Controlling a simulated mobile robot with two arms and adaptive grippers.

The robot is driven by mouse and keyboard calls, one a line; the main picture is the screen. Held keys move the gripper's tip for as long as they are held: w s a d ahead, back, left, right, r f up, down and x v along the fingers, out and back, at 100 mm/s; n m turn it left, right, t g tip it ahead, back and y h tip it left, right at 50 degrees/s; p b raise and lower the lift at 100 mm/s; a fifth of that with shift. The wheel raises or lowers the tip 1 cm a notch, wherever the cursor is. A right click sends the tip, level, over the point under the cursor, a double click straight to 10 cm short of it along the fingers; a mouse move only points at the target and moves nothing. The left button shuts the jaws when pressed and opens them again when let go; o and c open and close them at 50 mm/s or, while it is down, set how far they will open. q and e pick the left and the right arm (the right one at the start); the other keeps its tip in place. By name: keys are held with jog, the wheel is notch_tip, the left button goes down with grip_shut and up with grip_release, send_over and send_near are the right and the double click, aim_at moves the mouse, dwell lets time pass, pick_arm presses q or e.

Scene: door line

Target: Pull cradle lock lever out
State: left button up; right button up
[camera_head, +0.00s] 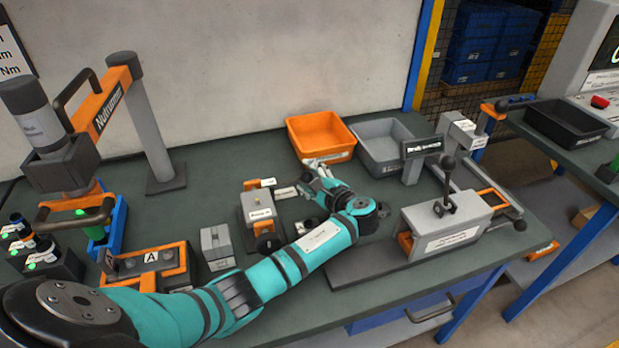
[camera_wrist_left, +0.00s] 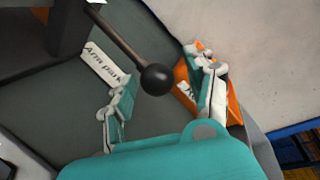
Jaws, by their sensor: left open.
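The cradle lock lever (camera_wrist_left: 130,52) shows in the left wrist view as a thin dark rod ending in a black ball knob. It comes from a dark fixture with an orange part (camera_wrist_left: 68,28). My left gripper (camera_head: 315,178) is open, reaching right of a small orange and grey fixture (camera_head: 258,208) on the bench. In the left wrist view the knob lies visually between the open fingers (camera_wrist_left: 165,72); neither finger is seen closed on it. I cannot tell its depth. In the head view I cannot clearly make out this lever near the gripper. My right gripper is not in view.
An orange bin (camera_head: 321,131) and a grey bin (camera_head: 385,142) stand behind the gripper. A grey block (camera_head: 445,225) with an upright ball-topped lever (camera_head: 447,178) stands at right. An orange-armed press (camera_head: 105,103) is at left. An "Arm park" label (camera_wrist_left: 104,66) lies beneath the rod.

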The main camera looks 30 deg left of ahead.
pick_arm(q)
jog(key=v, duration=1.2)
jog(key=shift+w+a, duration=0.1)
